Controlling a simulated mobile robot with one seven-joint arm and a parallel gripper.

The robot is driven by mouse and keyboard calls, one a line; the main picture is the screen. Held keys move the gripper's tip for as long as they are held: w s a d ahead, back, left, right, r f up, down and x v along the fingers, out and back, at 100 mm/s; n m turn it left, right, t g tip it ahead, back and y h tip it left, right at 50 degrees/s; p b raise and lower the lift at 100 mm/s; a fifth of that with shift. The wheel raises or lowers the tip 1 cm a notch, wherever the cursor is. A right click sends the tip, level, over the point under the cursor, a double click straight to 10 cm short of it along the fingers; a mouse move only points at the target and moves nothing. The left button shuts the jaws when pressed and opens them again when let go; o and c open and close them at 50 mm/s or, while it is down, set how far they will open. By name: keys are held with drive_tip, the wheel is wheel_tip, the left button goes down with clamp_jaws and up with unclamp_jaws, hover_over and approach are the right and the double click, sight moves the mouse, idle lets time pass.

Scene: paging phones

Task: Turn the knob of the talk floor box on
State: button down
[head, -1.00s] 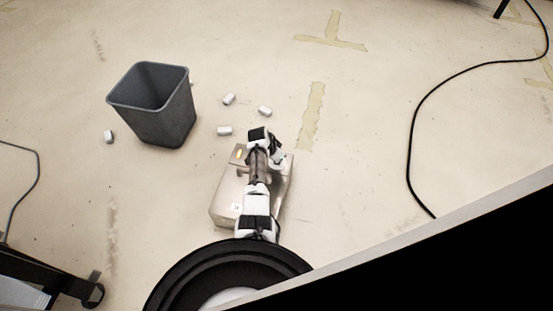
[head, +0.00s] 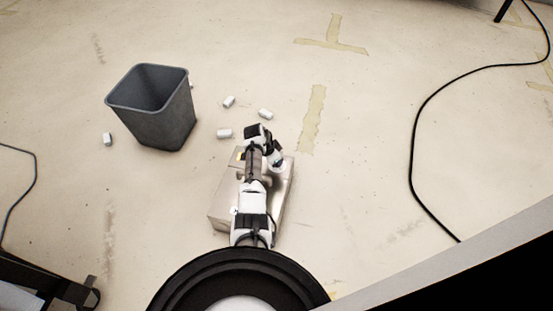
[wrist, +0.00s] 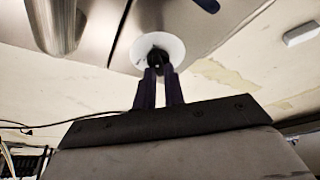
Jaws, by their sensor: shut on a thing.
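The talk floor box (head: 284,195) is a metal box on the floor, partly covered by my arm in the head view. In the wrist view its brushed metal face (wrist: 98,32) carries a white round disc (wrist: 175,46) with a small dark knob (wrist: 157,57) at its centre. My gripper (wrist: 158,75) has its two dark fingers close together on the knob. The fingertips hide part of it, so its turn angle cannot be read. In the head view the fingers are hidden under the wrist.
A grey bin (head: 160,118) stands up and left of the box. Several small white blocks (head: 224,134) lie near it. A black cable (head: 412,150) runs along the right. A dark wheeled frame (head: 60,285) is at lower left. Floor right of the box is clear.

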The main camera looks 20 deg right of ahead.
drive_tip(key=c, duration=1.5)
unclamp_jaws()
drive_tip(key=shift+r, duration=0.1)
drive_tip(key=p+v, duration=0.4)
drive_tip(key=v, duration=0.9)
drive_tip(key=shift+r+p, duration=0.35)
